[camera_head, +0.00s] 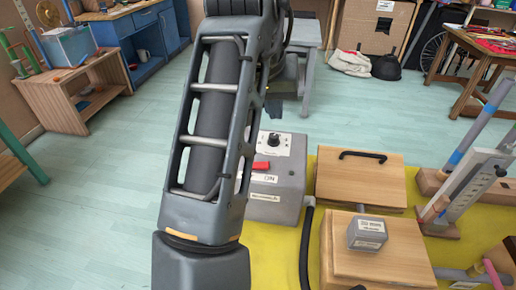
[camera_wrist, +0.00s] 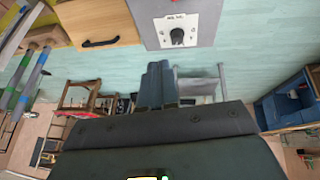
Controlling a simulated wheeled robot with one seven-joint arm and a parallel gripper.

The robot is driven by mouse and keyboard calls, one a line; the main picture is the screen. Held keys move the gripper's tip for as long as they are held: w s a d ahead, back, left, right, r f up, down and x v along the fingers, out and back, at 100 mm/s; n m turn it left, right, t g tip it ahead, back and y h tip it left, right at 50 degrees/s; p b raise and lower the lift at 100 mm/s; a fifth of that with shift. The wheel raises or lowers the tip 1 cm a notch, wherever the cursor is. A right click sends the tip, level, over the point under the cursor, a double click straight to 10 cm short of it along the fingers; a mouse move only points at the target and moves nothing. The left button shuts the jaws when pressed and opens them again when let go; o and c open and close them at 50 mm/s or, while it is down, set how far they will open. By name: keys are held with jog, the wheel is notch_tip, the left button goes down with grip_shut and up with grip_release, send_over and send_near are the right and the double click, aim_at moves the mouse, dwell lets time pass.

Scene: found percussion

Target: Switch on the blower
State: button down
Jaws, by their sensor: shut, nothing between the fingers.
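The blower is a grey box (camera_head: 277,197) in the middle of the head view, with a black knob (camera_head: 274,139) on its top plate. A red switch (camera_head: 262,166) sits on it beside an "ON" label, partly hidden by my arm. My arm hides most of the gripper in the head view.
A black hose (camera_head: 306,245) runs from the blower's right side. Right of it are a wooden box with a black handle (camera_head: 362,155) and a grey block (camera_head: 367,233) on another wooden box. A grey stool (camera_head: 308,68) stands behind. Open floor (camera_head: 100,200) lies left.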

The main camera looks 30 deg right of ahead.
jog(key=a, duration=0.1)
jog(key=a+y, duration=0.1)
jog(key=a, duration=0.1)
jog(key=a+r+g+y, duration=0.1)
jog(key=shift+a, duration=0.25)
jog(key=shift+f, duration=0.1)
jog(key=p, duration=0.1)
send_over(264, 163)
jog(key=a, duration=0.1)
jog(key=f, duration=1.2)
jog(key=shift+s+a, duration=0.1)
jog(key=shift+s, duration=0.3)
jog(key=shift+s+f+p, duration=0.1)
jog(key=shift+f+p, duration=0.2)
jog(key=shift+f, duration=0.45)
